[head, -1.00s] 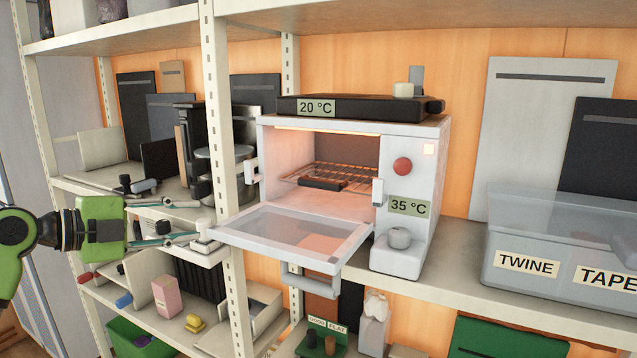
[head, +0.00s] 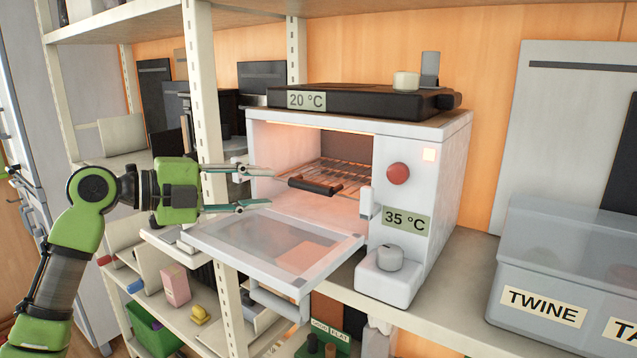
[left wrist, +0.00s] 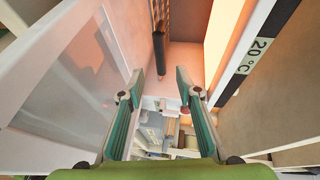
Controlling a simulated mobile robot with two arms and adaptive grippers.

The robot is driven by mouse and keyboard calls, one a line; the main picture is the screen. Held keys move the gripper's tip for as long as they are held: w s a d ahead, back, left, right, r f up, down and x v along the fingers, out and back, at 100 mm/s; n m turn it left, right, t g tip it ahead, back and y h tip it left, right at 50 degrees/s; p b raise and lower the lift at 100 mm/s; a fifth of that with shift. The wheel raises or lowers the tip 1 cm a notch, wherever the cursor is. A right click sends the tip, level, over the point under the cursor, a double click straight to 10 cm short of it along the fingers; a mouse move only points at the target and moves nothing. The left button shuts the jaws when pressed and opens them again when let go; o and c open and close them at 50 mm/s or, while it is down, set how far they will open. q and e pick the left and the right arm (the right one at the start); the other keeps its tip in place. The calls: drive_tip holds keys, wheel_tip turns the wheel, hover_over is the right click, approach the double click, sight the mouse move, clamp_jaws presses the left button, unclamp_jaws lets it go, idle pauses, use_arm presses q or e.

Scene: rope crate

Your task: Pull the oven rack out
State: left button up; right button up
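The oven (head: 455,185) is white and stands on a shelf, with its glass door (head: 215,246) folded down. Inside the warm-lit cavity is a wire rack (head: 350,171) with a black handle (head: 316,186) at its front. My left gripper (head: 262,187) is open and empty at the oven mouth, above the lowered door. Its fingertips point right toward the handle, with a gap between. In the left wrist view the black handle (left wrist: 159,55) lies ahead of and between the two open fingers (left wrist: 160,82). My right gripper is in neither view.
A shelf upright (head: 207,110) stands close to my left gripper. A black slab (head: 370,102) marked 20 °C lies on top of the oven. A clear bin (head: 560,265) labelled TWINE is to the right. The rack surface looks empty.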

sight(305, 186)
use_arm(q)
drive_tip(key=p+x, duration=0.1)
drive_tip(key=x, duration=0.1)
drive_tip(key=p+x, duration=0.1)
drive_tip(key=x, duration=0.1)
drive_tip(key=shift+w+d+r, duration=0.15)
drive_tip(key=shift+w+d, duration=0.05)
drive_tip(key=shift+d, duration=0.2)
drive_tip(key=p+x, duration=0.2)
drive_tip(key=x, duration=0.3)
drive_tip(key=shift+w+d+f, duration=0.25)
drive_tip(key=shift+w+d, duration=0.1)
drive_tip(key=shift+d, duration=0.2)
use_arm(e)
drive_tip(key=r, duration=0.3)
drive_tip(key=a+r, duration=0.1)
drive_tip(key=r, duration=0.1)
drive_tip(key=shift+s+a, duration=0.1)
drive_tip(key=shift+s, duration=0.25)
use_arm(q)
drive_tip(key=shift+f, duration=0.1)
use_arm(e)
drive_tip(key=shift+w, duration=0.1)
use_arm(q)
clamp_jaws()
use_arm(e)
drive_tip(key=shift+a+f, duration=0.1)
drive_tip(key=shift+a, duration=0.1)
